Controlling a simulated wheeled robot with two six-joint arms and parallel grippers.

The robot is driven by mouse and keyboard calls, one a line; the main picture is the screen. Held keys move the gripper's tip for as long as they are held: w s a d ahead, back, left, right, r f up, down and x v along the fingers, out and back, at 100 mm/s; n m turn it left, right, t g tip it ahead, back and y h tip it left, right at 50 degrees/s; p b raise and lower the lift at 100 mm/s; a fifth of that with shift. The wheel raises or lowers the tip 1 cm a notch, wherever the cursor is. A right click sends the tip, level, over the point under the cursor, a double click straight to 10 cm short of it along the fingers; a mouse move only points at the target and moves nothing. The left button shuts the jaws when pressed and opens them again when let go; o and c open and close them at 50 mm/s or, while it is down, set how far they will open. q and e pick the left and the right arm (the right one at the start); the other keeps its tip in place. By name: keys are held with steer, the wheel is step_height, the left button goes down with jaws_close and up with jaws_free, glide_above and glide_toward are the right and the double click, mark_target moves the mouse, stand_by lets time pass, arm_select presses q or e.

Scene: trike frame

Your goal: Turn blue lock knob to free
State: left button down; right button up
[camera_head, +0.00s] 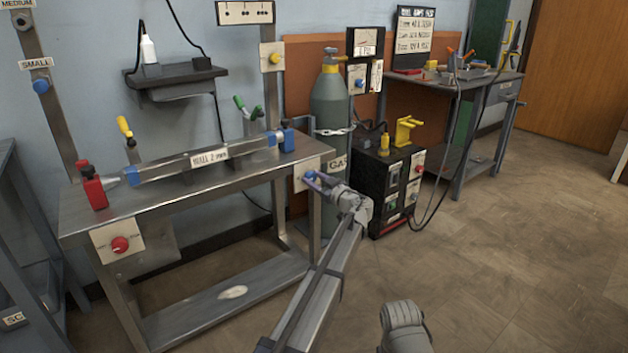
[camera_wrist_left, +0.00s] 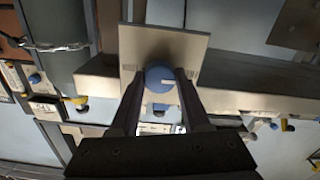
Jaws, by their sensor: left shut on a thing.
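The blue lock knob (camera_wrist_left: 160,78) sits on a pale square plate (camera_wrist_left: 192,50) in the left wrist view, with a light pointer mark on its face. In the head view the knob (camera_head: 309,175) is on the plate at the right end of the steel bench. My left gripper (camera_head: 318,181) is at the plate, and its two fingers (camera_wrist_left: 160,85) are closed on the sides of the knob. Labels on the plate are too small to read.
The steel bench (camera_head: 150,200) carries a clamped tube (camera_head: 165,172) between red and blue holders. A red knob (camera_head: 120,244) is on its front left. A gas cylinder (camera_head: 330,105) and a black welding machine (camera_head: 375,190) stand close on the right. The floor at right is clear.

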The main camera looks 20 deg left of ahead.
arm_select(q)
steer(key=shift+c, duration=1.9)
jaws_free()
steer(key=shift+d, duration=0.1)
steer(key=v, duration=0.7)
steer(key=shift+s+d, duration=0.25)
steer(key=shift+s, duration=0.05)
